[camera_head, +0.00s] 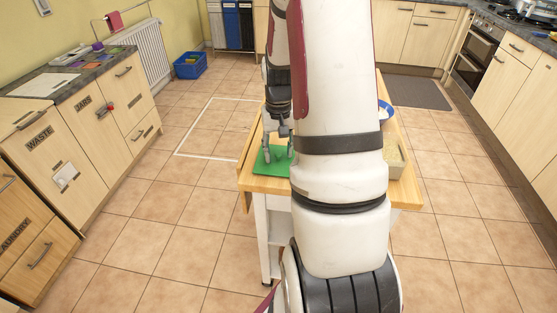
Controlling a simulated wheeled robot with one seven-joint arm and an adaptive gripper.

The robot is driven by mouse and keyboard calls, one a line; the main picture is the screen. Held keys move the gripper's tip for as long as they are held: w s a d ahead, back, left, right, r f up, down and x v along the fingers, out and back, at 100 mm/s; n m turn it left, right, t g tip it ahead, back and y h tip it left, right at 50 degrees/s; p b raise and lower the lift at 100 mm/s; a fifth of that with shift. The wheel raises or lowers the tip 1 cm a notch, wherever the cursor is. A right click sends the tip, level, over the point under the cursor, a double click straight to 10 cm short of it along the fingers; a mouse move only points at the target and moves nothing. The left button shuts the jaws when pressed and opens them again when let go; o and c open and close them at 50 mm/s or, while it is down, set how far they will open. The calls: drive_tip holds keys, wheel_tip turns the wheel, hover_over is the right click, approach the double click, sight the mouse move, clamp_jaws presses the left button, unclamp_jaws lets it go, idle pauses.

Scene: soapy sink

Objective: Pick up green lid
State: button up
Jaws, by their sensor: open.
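The green lid (261,165) lies flat on the left part of the wooden-topped trolley (255,184). My gripper (280,155) points down at the lid, with its fingers apart and nothing seen between them. The fingertips are at or just above the lid; I cannot tell whether they touch it. My own arm hides the right side of the lid and the middle of the trolley top.
A beige tub (394,158) and a blue-rimmed bowl (386,111) stand on the trolley's right side, partly behind my arm. Wooden cabinets (60,150) line the left wall. A blue crate (190,65) sits by the radiator. Tiled floor surrounds the trolley.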

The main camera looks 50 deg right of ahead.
drive_tip(key=shift+f, duration=0.35)
drive_tip(key=shift+c, duration=0.4)
clamp_jaws()
